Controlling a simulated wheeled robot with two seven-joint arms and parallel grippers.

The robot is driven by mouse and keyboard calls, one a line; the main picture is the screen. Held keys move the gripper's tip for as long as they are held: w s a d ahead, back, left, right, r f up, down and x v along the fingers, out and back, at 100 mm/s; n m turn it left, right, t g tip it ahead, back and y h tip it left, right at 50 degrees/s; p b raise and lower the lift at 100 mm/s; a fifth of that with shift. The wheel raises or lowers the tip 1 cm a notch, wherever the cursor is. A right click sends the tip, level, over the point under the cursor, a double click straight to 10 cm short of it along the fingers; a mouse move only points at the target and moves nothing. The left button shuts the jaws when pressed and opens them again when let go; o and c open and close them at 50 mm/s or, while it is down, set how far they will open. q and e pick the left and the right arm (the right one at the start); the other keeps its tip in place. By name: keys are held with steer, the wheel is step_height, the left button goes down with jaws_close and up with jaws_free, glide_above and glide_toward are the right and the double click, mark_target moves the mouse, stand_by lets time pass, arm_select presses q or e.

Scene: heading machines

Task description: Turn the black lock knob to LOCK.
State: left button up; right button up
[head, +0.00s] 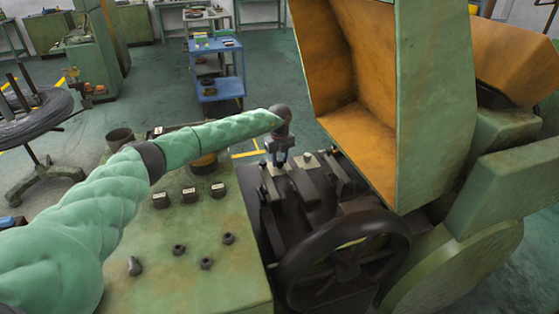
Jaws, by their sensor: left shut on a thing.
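My left arm reaches in from the left, over the green control panel (225,283), to the dark mechanism at the centre. My left gripper (279,160) points down at the back left of that mechanism and is shut on a small dark part, which appears to be the black lock knob. The fingers hide most of the knob, and I cannot read its LOCK mark or its angle. My right gripper is not in view.
The panel carries several dark knobs and switches (189,193). A large dark handwheel (345,262) stands in front of the mechanism. An open green cover with an orange inside (345,90) rises close on the right. A blue cart (217,89) stands behind on clear floor.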

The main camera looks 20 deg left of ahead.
arm_select(q)
steer(key=shift+w+r+n, duration=0.1)
steer(key=shift+n, duration=0.3)
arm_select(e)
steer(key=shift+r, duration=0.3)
arm_select(q)
steer(key=o, duration=1)
steer(key=shift+c, duration=0.2)
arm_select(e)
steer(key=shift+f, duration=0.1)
